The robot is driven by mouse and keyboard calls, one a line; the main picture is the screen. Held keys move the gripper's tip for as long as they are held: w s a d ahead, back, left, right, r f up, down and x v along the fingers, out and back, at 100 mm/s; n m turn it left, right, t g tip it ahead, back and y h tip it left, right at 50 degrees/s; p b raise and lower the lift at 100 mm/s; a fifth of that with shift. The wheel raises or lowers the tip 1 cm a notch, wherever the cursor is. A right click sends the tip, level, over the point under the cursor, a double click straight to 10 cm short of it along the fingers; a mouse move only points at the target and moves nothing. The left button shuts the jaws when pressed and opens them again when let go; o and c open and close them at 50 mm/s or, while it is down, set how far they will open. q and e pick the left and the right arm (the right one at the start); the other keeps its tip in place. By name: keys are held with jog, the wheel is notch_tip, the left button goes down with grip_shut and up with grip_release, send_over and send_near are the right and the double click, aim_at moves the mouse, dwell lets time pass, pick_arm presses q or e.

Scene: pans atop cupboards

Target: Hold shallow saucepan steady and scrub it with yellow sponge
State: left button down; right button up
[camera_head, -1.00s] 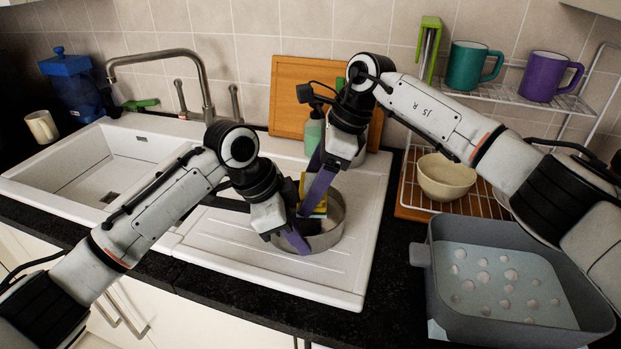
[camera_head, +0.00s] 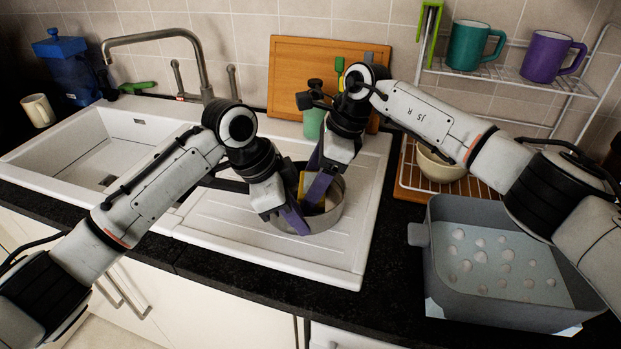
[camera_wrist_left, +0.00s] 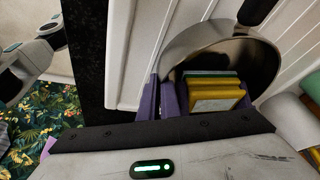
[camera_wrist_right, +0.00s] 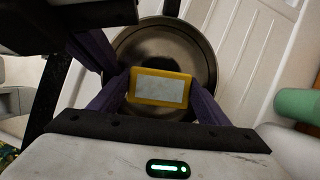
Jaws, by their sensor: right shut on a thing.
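The shallow saucepan (camera_head: 335,212), grey metal with a dark handle (camera_wrist_left: 258,10), stands on the white draining board. My left gripper (camera_head: 296,214) is at the pan's left side. My right gripper (camera_head: 318,192) is inside the pan, shut on the yellow sponge (camera_head: 311,190). In the right wrist view the sponge (camera_wrist_right: 160,88), with a pale face, sits between the fingers over the pan's interior (camera_wrist_right: 165,45). Contact between sponge and pan bottom cannot be told.
The sink bowl (camera_head: 85,160) is at left under the tap (camera_head: 190,50). A green bottle (camera_head: 313,122) and a wooden board (camera_head: 295,75) stand behind the pan. A dish rack (camera_head: 500,95) with mugs and a grey basin (camera_head: 505,270) are at right. The front draining board is clear.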

jog(key=shift+f, duration=0.7)
dwell(0.4)
jog(key=shift+a, duration=0.1)
